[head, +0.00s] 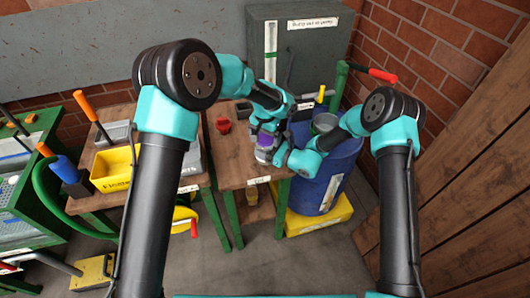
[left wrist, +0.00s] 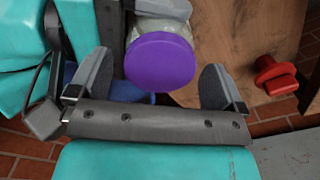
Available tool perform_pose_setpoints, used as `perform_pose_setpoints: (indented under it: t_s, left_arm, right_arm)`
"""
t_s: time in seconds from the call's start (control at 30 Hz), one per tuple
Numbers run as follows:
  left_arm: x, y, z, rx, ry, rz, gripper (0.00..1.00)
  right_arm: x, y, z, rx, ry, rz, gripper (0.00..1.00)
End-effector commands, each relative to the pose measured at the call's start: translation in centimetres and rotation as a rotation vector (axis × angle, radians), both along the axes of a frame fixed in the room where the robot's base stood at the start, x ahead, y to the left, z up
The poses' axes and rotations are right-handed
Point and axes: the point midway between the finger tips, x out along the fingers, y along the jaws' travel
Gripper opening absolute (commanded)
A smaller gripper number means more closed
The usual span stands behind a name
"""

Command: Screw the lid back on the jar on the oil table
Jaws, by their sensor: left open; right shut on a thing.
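The jar (head: 263,156) is pale and stands on the wooden oil table (head: 228,172) near its front right edge. A round purple lid (left wrist: 160,60) covers the jar's top; whether it is threaded on cannot be told. The lid also shows small in the head view (head: 265,141). My left gripper (left wrist: 158,70) is open, pointing down from above, with one finger on each side of the lid and visible gaps. My right gripper (head: 274,156) is shut on the jar's body from the right. Much of the jar is hidden by the grippers.
A red object (head: 223,126) lies on the table, left of the jar. A blue barrel (head: 330,178) stands close on the right, on a yellow base (head: 322,217). A grey cabinet (head: 310,45) is behind. A yellow bin (head: 113,168) sits on the table to the left.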

Motion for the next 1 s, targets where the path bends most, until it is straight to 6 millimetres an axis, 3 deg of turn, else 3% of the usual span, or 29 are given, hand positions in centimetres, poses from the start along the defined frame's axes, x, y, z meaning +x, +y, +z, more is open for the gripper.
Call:
perform_pose_setpoints:
  t_s: [0.07,0.6,0.9,0.93,1.0]
  left_arm:
    - [0.00,0.00,0.01,0.000,0.000,0.000,0.92]
    - [0.00,-0.01,0.02,0.000,0.000,-0.001,0.41]
    - [-0.02,-0.01,0.02,0.000,0.000,-0.001,0.40]
    - [-0.02,-0.01,0.02,0.000,0.000,-0.001,0.70]
    - [-0.01,-0.02,0.02,0.000,0.000,-0.001,0.76]
  right_arm:
    - [0.00,0.00,0.00,0.000,0.000,0.000,0.08]
    - [0.00,0.01,0.00,0.000,0.000,0.000,0.08]
    - [0.00,0.01,0.00,0.000,0.000,0.000,0.08]
    - [0.00,0.01,0.00,0.000,0.000,0.000,0.08]
    - [0.00,0.01,0.00,0.000,0.000,0.000,0.08]
